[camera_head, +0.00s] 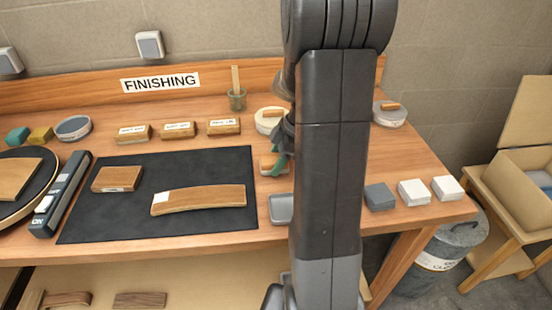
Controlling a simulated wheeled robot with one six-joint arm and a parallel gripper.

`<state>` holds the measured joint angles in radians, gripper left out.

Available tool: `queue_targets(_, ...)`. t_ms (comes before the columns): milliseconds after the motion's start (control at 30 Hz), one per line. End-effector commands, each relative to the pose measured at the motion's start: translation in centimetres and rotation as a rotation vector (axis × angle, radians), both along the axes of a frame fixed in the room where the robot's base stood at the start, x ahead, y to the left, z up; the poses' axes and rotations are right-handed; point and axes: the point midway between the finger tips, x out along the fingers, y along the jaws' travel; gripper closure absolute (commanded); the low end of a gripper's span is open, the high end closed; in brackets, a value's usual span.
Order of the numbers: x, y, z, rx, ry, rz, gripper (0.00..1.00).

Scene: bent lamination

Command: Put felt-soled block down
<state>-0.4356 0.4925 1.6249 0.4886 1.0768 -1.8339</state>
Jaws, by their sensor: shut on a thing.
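My gripper (281,148) is mostly hidden behind my own arm; only a dark part and a teal edge show at the arm's left side. It is shut on a small wooden block (267,161), taken to be the felt-soled block, of which only the left part shows. The block is low over the bench, right of the black mat; I cannot tell whether it touches the bench. A bent wooden piece with a white patch (205,199) lies on the black mat (105,218). A wooden block (117,179) lies left of it.
Several labelled blocks (178,130) line the back of the bench. A round tin (268,126) and a cup with a stick (237,100) stand near the gripper. A grey tray (281,209) lies in front. Grey and white blocks (413,192) sit at right. My arm hides the bench's middle.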

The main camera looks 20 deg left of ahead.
Motion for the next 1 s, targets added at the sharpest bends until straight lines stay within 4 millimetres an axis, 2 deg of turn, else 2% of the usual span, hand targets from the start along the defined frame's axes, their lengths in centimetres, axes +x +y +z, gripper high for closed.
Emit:
queue_targets(233,0.0,0.0,-0.3,0.0,-0.001,0.0,0.69)
queue_targets(267,0.0,0.0,-0.3,0.0,-0.001,0.0,0.46)
queue_targets(367,0.0,0.0,-0.2,0.0,-0.001,0.0,0.26)
queue_targets(767,0.0,0.0,0.4,0.0,-0.001,0.0,0.26)
queue_targets(867,0.4,-0.6,1.6,0.003,-0.005,-0.002,0.26)
queue_targets(1000,1.0,-1.7,4.4,0.002,-0.007,-0.003,0.26)
